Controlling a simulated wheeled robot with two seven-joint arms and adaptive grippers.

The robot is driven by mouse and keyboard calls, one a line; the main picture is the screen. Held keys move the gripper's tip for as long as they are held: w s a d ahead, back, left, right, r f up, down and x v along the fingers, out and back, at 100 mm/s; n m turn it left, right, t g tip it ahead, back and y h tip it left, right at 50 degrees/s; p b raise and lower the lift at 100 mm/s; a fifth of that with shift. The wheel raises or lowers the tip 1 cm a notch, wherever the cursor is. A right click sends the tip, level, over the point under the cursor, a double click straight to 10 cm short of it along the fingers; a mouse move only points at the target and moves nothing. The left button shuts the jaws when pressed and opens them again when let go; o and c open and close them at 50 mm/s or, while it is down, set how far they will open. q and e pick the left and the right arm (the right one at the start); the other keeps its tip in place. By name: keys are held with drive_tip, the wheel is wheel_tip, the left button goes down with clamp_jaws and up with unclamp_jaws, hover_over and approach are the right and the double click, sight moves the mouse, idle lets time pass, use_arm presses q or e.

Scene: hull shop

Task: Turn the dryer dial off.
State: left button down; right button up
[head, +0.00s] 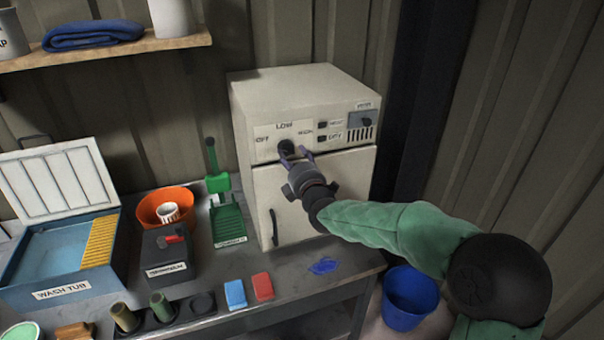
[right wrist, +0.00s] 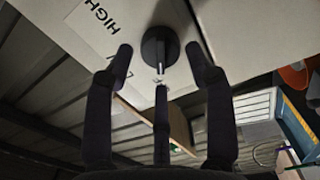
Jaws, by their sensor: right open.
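The dryer (head: 305,95) is a cream box standing at the right end of the bench. Its dark round dial (head: 286,147) is on the front panel, with OFF printed to its left, LOW above and HIGH to its right. My right gripper (head: 297,153) is open just in front of the dial. In the right wrist view the dial (right wrist: 158,47) lies between the spread fingertips, with visible gaps at both sides. My left gripper is not in view.
On the bench to the left are a green stand (head: 228,222), an orange bowl (head: 150,205), a dark box with a red switch (head: 168,252) and the blue wash tub (head: 60,292). A blue bucket (head: 408,300) is below my right arm.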

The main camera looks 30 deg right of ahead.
drive_tip(key=v, duration=0.8)
drive_tip(key=shift+s, duration=0.35)
drive_tip(key=shift+a+f, duration=0.1)
